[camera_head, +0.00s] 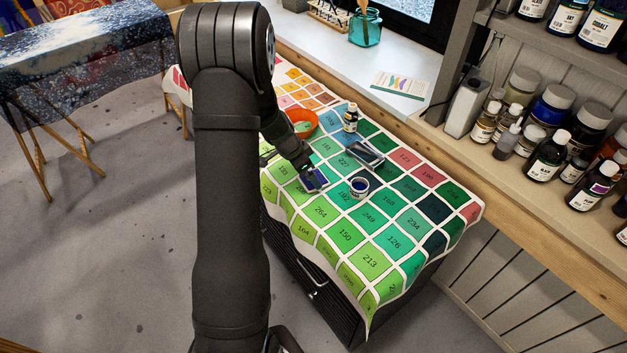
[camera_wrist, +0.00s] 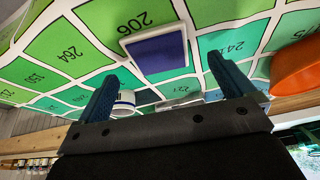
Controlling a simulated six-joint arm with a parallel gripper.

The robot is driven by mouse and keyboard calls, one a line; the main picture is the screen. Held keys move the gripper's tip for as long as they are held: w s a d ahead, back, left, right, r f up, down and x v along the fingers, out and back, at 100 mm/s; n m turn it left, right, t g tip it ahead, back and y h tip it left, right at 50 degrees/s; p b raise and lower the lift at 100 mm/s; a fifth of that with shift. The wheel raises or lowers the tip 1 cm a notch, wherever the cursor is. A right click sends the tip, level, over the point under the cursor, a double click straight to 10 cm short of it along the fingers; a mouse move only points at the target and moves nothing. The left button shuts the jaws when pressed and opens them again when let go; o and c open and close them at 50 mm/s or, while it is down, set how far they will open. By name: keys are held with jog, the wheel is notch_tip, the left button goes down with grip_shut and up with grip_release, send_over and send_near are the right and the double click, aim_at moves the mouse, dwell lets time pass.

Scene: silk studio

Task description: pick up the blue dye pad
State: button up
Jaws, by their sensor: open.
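The blue dye pad (camera_head: 317,181) is a flat square with a dark blue face and a pale rim. It lies on the numbered colour-patch cloth (camera_head: 349,236), partly behind my gripper (camera_head: 304,167) in the head view. In the wrist view the pad (camera_wrist: 158,53) lies flat near a green patch marked 206. My gripper (camera_wrist: 168,78) is open and empty there. Its two blue fingers stand wide apart, and the pad shows beyond the gap between them. How high the fingertips are above the cloth is hard to tell.
A small white jar of blue (camera_head: 360,186) stands just right of the pad. A dark tray (camera_head: 366,154), a dropper-size bottle (camera_head: 350,118) and an orange bowl (camera_head: 302,122) are farther back. The cloth's front part is clear. Shelves of dye bottles (camera_head: 546,158) line the right side.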

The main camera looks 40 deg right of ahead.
jog(key=shift+x, duration=1.8)
jog(key=c, duration=1.1)
jog(key=shift+r, duration=0.1)
